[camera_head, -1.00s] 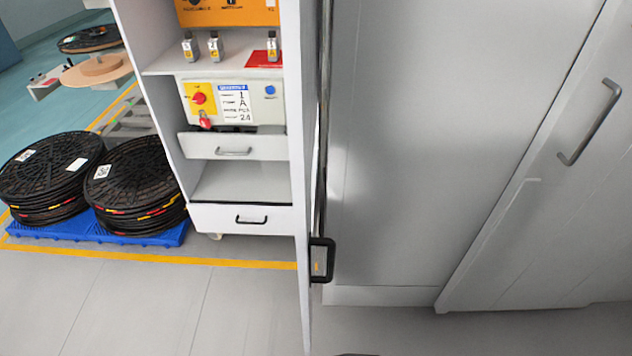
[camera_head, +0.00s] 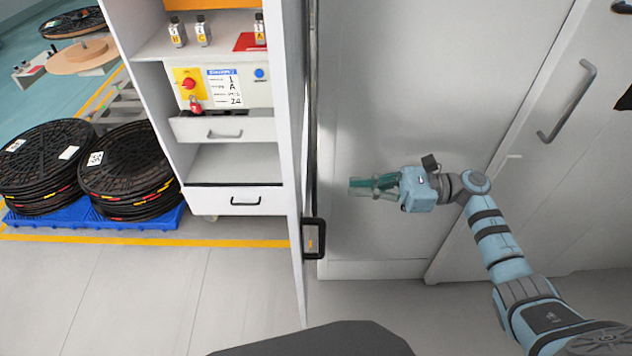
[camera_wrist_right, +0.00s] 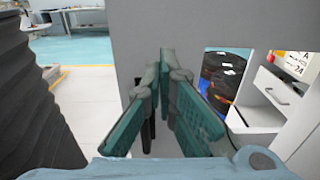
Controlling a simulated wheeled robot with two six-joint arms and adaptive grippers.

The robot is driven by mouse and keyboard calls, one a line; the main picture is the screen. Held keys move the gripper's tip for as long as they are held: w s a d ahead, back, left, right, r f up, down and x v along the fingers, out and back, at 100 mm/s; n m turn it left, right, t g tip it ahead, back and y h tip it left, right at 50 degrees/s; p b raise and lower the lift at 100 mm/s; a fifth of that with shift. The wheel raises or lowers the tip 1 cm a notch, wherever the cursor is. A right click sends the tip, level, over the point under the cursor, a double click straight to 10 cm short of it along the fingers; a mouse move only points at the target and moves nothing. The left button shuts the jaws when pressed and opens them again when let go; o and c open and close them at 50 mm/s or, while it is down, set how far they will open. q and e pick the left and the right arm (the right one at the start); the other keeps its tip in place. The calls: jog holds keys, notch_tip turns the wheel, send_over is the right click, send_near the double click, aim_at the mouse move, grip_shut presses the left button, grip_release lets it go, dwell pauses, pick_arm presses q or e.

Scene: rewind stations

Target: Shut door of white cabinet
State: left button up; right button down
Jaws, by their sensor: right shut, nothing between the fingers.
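The white cabinet (camera_head: 292,110) stands left of centre in the head view, its shelves and drawers exposed. Its door (camera_head: 298,270) stands open and shows almost edge-on, with a black handle (camera_head: 314,238) on its right side. My right gripper (camera_head: 362,187) is shut and empty, to the right of the door and above the handle in the picture. In the wrist view, the fingers (camera_wrist_right: 166,62) point at a pale grey panel (camera_wrist_right: 210,22), seemingly the door; contact cannot be told. Reels and drawers show through an opening or window in it. My left gripper is out of view.
Grey closed cabinets (camera_head: 400,100) with a bar handle (camera_head: 567,103) fill the right side. Stacked black reels (camera_head: 125,170) sit on a blue pallet (camera_head: 90,217) at left. The floor (camera_head: 150,290) in front is clear.

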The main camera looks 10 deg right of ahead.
jog(key=p+x, duration=0.2)
jog(key=x, duration=0.7)
jog(key=shift+p, duration=0.3)
jog(key=shift+w+a, duration=0.1)
